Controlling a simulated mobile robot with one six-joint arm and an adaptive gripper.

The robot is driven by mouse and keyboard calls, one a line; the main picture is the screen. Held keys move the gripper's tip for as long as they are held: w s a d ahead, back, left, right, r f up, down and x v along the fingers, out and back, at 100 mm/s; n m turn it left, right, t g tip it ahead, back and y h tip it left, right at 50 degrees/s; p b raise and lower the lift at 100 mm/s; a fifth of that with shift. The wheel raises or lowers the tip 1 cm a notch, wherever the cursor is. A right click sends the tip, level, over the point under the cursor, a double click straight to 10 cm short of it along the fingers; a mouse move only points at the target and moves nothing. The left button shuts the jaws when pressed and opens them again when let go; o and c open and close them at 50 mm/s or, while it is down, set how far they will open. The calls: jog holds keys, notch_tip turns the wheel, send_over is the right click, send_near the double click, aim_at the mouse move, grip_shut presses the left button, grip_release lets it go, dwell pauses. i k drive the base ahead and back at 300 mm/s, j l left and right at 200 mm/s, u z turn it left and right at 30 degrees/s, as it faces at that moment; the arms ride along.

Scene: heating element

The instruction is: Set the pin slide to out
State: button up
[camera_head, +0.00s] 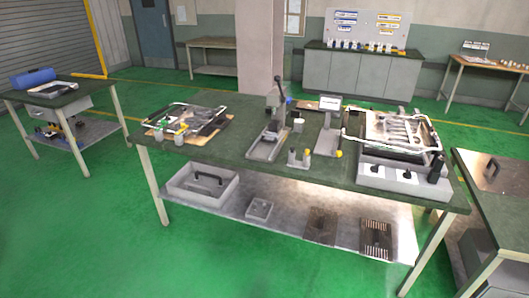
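I cannot make out the pin slide for certain at this distance, nor its setting. A small bench press (271,122) with an upright lever stands at the middle of the green-topped workbench (235,145). A flat fixture with a dark plate (205,121) lies on a board at the bench's left end. A grey unit with dark knobs (390,178) stands at the right end, carrying a frame with a pale looped element (398,128). My gripper is not in view.
The lower shelf holds a grey tray (202,186) and grilles. Side tables flank the bench; the green floor in front is clear.

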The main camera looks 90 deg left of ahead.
aim_at(269, 137)
jog(key=u, duration=2.3)
jog(key=i+u, duration=0.35)
jog(key=i+l+u, duration=0.1)
jog(key=i+u, duration=0.2)
jog(key=i, duration=0.15)
